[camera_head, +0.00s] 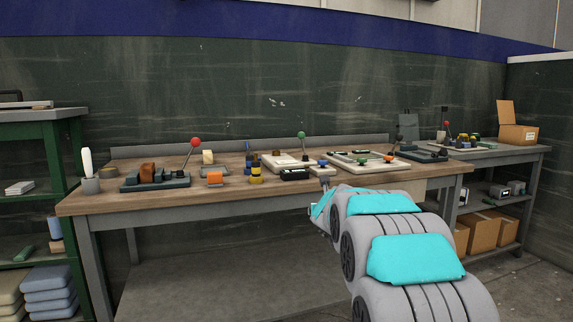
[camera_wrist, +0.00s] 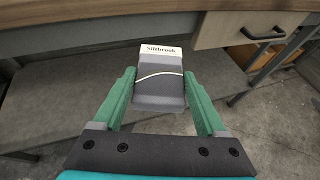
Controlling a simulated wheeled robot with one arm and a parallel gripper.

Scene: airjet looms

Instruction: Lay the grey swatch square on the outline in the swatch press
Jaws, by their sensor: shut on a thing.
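In the wrist view my gripper (camera_wrist: 158,78) has its two green fingers on either side of a grey block-like swatch (camera_wrist: 158,94). The swatch carries a pale curved line and a white label reading "Siltbrook" at its far end. In the head view my gripper (camera_head: 323,184) is at the front edge of the workbench, and the swatch is too small to make out there. A pale plate (camera_head: 283,161) by a green-knobbed lever and a pale framed plate (camera_head: 352,162) to its right lie on the bench. I cannot tell which is the swatch press, and no outline is readable.
A second table with a cardboard box (camera_head: 518,133) stands at right. In the wrist view, the bench's drawer (camera_wrist: 246,28) is at upper right.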

